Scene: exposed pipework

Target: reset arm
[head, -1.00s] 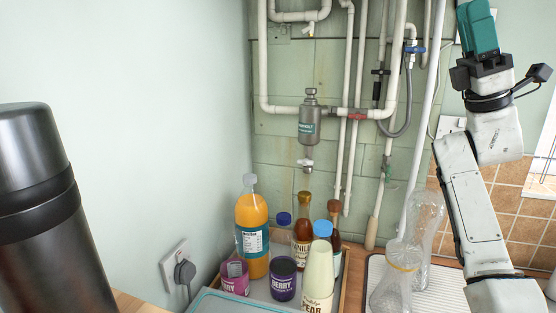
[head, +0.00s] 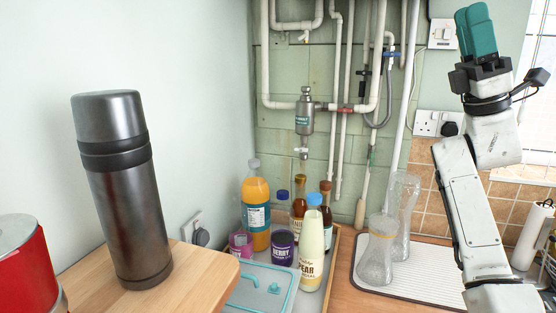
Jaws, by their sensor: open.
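My gripper (head: 475,32) is at the upper right of the head view, with its teal fingers pointing up. It is open and I see nothing held in it. My white arm is folded upright along the right side, above the worktop and clear of the objects there. The gripper is apart from the wall, the sockets and the pipes.
A dark flask (head: 122,190) stands on a wooden surface (head: 195,280) at left, beside a red container (head: 24,268). Bottles, including orange juice (head: 256,215), crowd a tray. Clear glassware (head: 378,255) stands on a ribbed mat (head: 425,268). Pipes (head: 265,60) line the wall.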

